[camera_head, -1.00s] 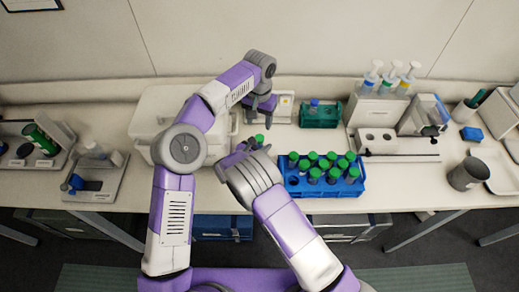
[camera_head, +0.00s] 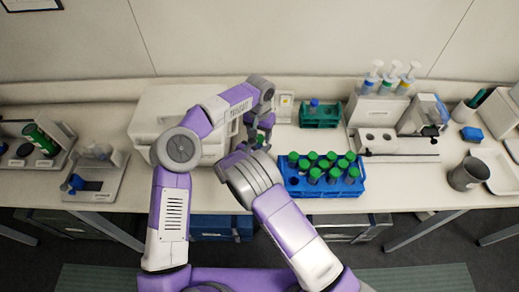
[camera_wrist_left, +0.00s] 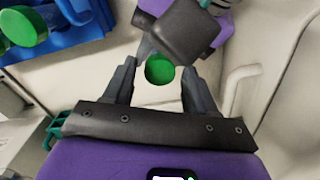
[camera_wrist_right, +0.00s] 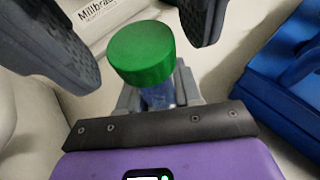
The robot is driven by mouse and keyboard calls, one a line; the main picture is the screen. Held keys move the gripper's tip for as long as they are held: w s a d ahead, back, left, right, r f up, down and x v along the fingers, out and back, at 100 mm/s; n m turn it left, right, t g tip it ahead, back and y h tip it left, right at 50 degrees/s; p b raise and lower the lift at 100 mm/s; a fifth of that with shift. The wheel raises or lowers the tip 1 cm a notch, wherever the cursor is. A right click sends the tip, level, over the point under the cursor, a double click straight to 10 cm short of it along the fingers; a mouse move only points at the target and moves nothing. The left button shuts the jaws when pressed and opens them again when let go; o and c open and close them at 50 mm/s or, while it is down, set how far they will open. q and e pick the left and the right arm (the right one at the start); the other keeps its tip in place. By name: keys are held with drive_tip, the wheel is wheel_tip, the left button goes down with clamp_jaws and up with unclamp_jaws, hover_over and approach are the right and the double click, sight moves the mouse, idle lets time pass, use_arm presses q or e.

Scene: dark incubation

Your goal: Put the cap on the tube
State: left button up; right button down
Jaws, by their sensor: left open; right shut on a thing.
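My right gripper (camera_wrist_right: 158,97) is shut on an upright clear bluish tube (camera_wrist_right: 160,93). A green cap (camera_wrist_right: 140,52) sits at the top of the tube; I cannot tell how tightly. My left gripper (camera_wrist_left: 160,72) is open, its fingers on either side of the green cap, with a gap at each side in the left wrist view (camera_wrist_left: 160,69). In the right wrist view the left gripper's dark fingers stand near the cap, apart from it. In the head view the cap (camera_head: 260,140) is partly hidden between both grippers.
A blue rack (camera_head: 322,190) with several green-capped tubes stands just right of the grippers. A white box (camera_head: 158,100) stands at the left behind my left arm. A small green rack (camera_head: 320,118) with a blue-capped tube is farther back. Pipettes and instruments stand to the right.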

use_arm(q)
clamp_jaws()
drive_tip(key=shift+o, duration=0.7)
unclamp_jaws()
wheel_tip(320, 180, up, 12)
idle(0.3)
use_arm(e)
drive_tip(key=c, duration=0.7)
unclamp_jaws()
